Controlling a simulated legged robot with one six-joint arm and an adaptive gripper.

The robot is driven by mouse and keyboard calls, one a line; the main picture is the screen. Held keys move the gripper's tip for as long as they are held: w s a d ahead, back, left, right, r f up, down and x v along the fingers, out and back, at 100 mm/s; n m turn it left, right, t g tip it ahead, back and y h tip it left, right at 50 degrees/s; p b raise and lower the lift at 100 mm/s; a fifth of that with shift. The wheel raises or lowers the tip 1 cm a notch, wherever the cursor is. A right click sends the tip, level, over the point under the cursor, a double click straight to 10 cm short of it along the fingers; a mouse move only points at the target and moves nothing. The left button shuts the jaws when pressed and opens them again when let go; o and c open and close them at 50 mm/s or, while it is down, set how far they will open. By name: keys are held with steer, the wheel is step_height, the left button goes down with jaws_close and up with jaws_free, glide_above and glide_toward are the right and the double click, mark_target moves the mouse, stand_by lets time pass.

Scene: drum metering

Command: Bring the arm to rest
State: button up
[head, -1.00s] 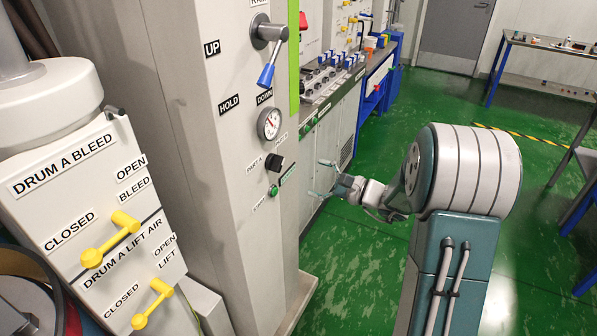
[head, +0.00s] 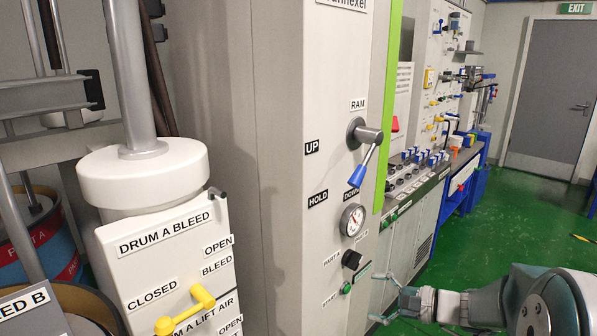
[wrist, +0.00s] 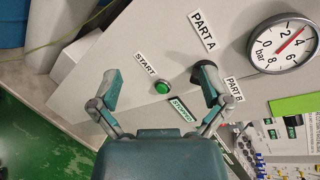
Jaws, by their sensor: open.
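My gripper (head: 385,298) is in front of the tall grey machine cabinet, low at the right in the head view. In the wrist view its two fingers (wrist: 158,88) are spread apart with nothing between them. Beyond them on the panel are a green start button (wrist: 162,87) and a black part selector knob (wrist: 204,84). I cannot tell the exact gap between the fingertips and the panel. My arm runs in from the lower right of the head view.
The cabinet (head: 275,190) carries a blue-handled ram lever (head: 362,165) and a pressure gauge (head: 352,219). At left is the Drum A post with a yellow bleed handle (head: 190,309). Benches (head: 465,165) line the back. Green floor (head: 525,215) lies open at the right.

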steer(key=s+a+r+n+g+h, duration=0.1)
steer(key=s+a+n+g+h, duration=0.5)
steer(key=s, duration=0.7)
steer(key=s+d+r+n+t+h, duration=0.2)
steer(key=s+d+n+t+h, duration=0.1)
steer(key=s+n+h, duration=0.4)
steer(key=s+d, duration=0.1)
steer(key=s, duration=0.2)
steer(key=shift+d+r+n+t, duration=0.3)
steer(key=shift+d+n, duration=0.05)
steer(key=shift+n, duration=0.05)
stand_by(1.1)
steer(key=c, duration=0.6)
steer(key=shift+o, duration=0.2)
steer(key=shift+a, duration=0.25)
